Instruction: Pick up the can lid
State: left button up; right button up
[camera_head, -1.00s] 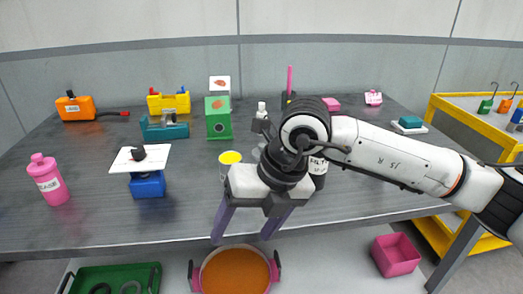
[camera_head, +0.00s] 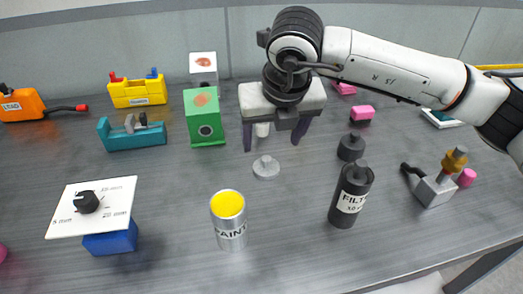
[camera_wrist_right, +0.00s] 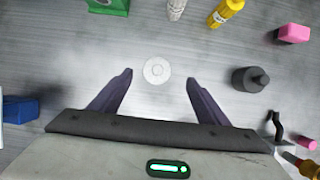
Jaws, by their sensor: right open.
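The can lid (camera_head: 266,167), a small light-grey disc with a raised middle, lies on the dark table. The open paint can (camera_head: 229,220), with yellow paint in it, stands in front of the lid, to its left. My right gripper (camera_head: 272,146) is open and empty, pointing down above the table, just behind the lid in the head view. In the right wrist view, the lid (camera_wrist_right: 157,71) appears between the two spread fingertips of my right gripper (camera_wrist_right: 159,76). The height left between fingertips and lid is hard to tell. My left gripper is not in view.
A green box (camera_head: 206,118) stands left of my gripper. A black filter bottle (camera_head: 351,195) and a dark knobbed weight-like piece (camera_head: 351,147) stand to the right. A blue block (camera_head: 112,240) under a white dial plate is front left. Bare table surrounds the lid.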

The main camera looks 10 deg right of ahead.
aim_at(267, 158)
jog(key=x, duration=0.3)
jog(key=shift+s+f, duration=0.25)
jog(key=p+x, duration=0.1)
jog(key=x, duration=0.4)
jog(key=shift+w+a+f, duration=0.15)
jog(key=shift+w+f, duration=0.05)
jog(key=shift+f, duration=0.1)
jog(key=c, duration=1)
